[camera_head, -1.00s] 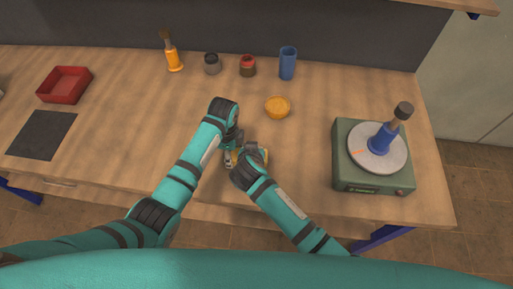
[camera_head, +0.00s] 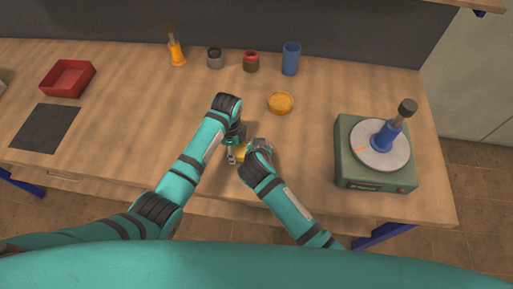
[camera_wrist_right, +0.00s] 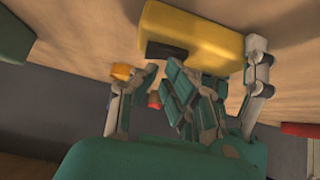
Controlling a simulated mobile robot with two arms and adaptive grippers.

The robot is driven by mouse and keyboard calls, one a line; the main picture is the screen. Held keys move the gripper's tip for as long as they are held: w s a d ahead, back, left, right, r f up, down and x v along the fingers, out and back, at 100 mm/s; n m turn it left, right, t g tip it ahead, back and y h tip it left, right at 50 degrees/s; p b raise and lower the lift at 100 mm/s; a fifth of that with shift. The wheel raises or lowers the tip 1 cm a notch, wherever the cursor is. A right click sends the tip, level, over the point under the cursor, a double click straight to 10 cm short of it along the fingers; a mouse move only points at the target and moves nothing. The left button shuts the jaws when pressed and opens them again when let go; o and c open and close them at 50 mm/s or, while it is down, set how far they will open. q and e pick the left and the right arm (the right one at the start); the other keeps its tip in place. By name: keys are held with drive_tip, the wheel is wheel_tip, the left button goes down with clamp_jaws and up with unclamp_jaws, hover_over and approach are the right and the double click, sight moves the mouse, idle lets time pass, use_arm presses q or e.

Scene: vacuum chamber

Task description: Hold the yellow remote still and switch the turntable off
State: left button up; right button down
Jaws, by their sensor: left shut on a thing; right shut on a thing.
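The yellow remote (camera_head: 241,153) is between my two grippers over the front middle of the bench, mostly hidden by them in the head view. In the right wrist view the yellow remote (camera_wrist_right: 205,30) shows larger, with a dark block at its lower left edge. My left gripper (camera_head: 232,156) is shut on the remote from the left. My right gripper (camera_head: 250,153) is shut at the remote from the right; its exact contact is hidden. The turntable (camera_head: 374,180) is a green box with a grey disc at the right; a blue dark-topped tool stands on the disc, tilted.
A yellow-orange dish (camera_head: 280,103) lies behind the grippers. Along the back stand an orange tool (camera_head: 177,54), a grey jar (camera_head: 215,58), a red-and-dark jar (camera_head: 251,62) and a blue cup (camera_head: 291,59). A red tray (camera_head: 68,78) and dark mat (camera_head: 45,128) are at left.

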use_arm(q)
drive_tip(key=shift+a, duration=0.1)
use_arm(e)
drive_tip(key=v, duration=1.1)
drive_tip(key=shift+s+a+r, duration=0.2)
drive_tip(key=shift+s+r, duration=0.05)
drive_tip(key=shift+s, duration=0.05)
use_arm(q)
drive_tip(key=o, duration=1.4)
drive_tip(key=shift+w, duration=0.1)
drive_tip(key=shift+r, duration=0.1)
